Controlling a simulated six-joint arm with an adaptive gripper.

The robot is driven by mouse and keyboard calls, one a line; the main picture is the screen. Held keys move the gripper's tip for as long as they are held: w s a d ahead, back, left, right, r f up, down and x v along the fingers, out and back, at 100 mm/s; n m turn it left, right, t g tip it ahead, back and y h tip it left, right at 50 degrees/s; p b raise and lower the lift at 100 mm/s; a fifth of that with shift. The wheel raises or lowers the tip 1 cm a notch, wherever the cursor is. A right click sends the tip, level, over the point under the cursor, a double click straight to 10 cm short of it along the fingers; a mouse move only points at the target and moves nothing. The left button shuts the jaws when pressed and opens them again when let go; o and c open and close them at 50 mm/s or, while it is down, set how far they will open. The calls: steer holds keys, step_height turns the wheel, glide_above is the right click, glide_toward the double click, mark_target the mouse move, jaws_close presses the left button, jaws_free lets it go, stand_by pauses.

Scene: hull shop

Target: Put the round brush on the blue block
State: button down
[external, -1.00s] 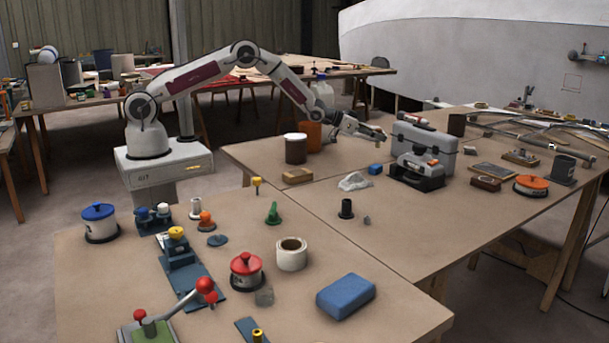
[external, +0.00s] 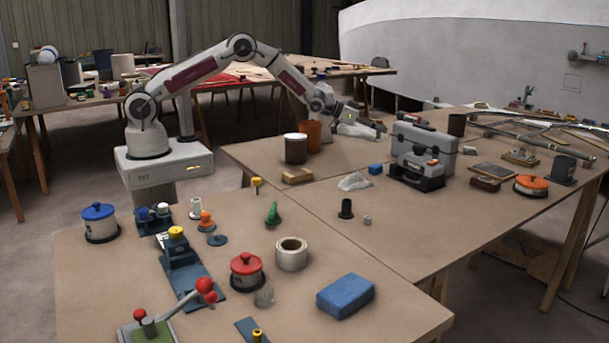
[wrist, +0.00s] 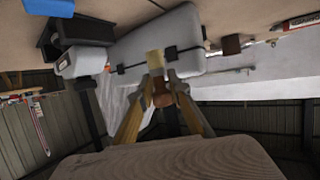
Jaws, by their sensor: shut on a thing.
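My gripper (external: 381,129) is raised above the far part of the right table, left of the grey toolbox. In the wrist view its two fingers (wrist: 160,84) are shut on a small brown and cream piece, which looks like the round brush (wrist: 155,63). The brush is too small to make out in the external view. A larger blue block (external: 346,296) lies on the front table.
The grey toolbox (external: 424,143) and a black open box (external: 416,178) stand close to the right. A crumpled white cloth (external: 354,182), a wooden block (external: 297,176), a brown jar (external: 295,149) and an orange pot (external: 312,136) are to the left. Bare tabletop (external: 420,225) lies in front.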

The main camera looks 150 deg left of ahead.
steer(key=shift+w+d+r, duration=0.15)
steer(key=shift+w+r, duration=0.05)
steer(key=shift+w, duration=0.3)
steer(key=w+d+r, duration=0.3)
steer(key=w+d, duration=0.4)
steer(key=shift+d+g, duration=0.3)
steer(key=shift+d, duration=0.05)
steer(key=shift+f, duration=0.1)
glide_above(376, 165)
steer(key=shift+w+d+f, duration=0.1)
steer(key=shift+d+f, duration=0.05)
steer(key=shift+f, duration=2.95)
steer(key=shift+f, duration=1.85)
steer(key=shift+f, duration=0.15)
